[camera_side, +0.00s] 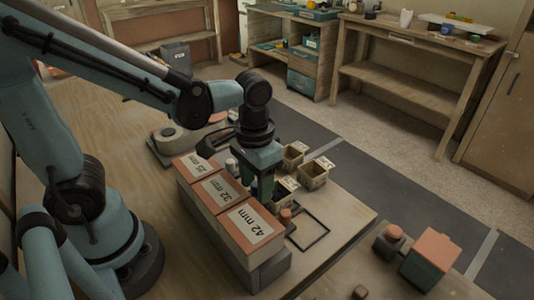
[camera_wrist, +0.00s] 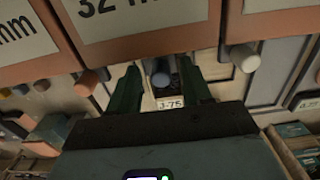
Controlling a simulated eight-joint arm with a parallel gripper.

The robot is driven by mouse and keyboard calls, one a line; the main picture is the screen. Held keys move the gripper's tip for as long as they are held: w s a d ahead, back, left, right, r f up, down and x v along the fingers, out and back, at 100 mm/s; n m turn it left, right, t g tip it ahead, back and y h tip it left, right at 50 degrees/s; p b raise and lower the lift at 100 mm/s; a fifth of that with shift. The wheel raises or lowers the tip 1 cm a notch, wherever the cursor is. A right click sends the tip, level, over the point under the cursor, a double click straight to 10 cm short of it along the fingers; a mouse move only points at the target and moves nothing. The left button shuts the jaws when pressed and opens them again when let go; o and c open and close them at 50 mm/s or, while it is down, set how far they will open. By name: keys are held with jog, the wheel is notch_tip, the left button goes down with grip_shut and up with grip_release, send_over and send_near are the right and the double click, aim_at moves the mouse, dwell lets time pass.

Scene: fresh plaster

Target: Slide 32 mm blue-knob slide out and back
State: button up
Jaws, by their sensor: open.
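The 32 mm slide unit (camera_side: 221,190) stands between the 25 mm and 42 mm units, with its orange top and white label; its labelled top also shows in the wrist view (camera_wrist: 150,42). Its blue-grey knob (camera_wrist: 159,73) sticks out below that top. My gripper (camera_wrist: 158,88) is open, with one dark green finger on each side of the knob and visible gaps between. In the side view my gripper (camera_side: 263,187) points down at the knob side of the units. The blue knob is hidden there.
The 42 mm unit (camera_side: 249,228) is closest to the side camera. Small labelled bins (camera_side: 314,174) stand beyond my gripper. A black rectangular outline (camera_side: 308,236) marks bare table.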

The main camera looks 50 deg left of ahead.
jog(key=shift+r, duration=0.1)
jog(key=shift+r, duration=3.9)
